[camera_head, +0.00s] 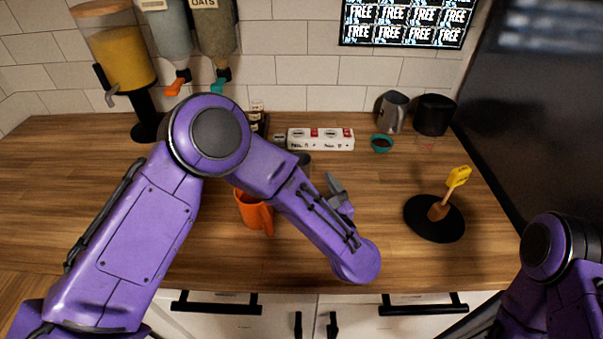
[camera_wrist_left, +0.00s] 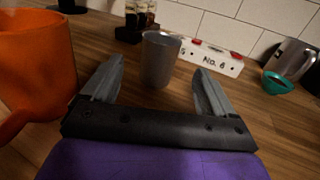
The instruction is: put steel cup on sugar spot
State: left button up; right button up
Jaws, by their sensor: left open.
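A plain grey steel cup (camera_wrist_left: 160,60) stands upright on the wooden counter in the left wrist view. In the head view only a bit of the cup (camera_head: 303,160) shows behind my left arm. My left gripper (camera_wrist_left: 158,72) is open, with the cup in line between its fingers and seemingly just ahead of the tips; I see no contact. In the head view the left gripper (camera_head: 337,192) is partly hidden by its own arm. The right arm shows at the right edge, its gripper out of view. I cannot tell which place is the sugar spot.
An orange mug (camera_head: 252,210) stands close left of the left gripper. A white labelled box (camera_head: 321,139) lies behind the cup. The front middle counter looks clear.

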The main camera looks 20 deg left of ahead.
aim_at(296, 158)
pick_arm(q)
jog(key=p+x, duration=0.1)
jog(key=x, duration=0.4)
jog(key=shift+d+p, duration=0.1)
jog(key=shift+p, duration=0.25)
jog(key=shift+w+a+r, duration=0.1)
jog(key=shift+w+a, duration=0.1)
jog(key=shift+a, duration=0.1)
jog(key=p+x, duration=0.1)
jog(key=x, duration=0.3)
jog(key=shift+p, duration=0.4)
jog(key=shift+w+a, duration=0.3)
jog(key=shift+w, duration=0.05)
jog(key=c, duration=0.3)
jog(key=shift+d, duration=0.1)
jog(key=c, duration=0.9)
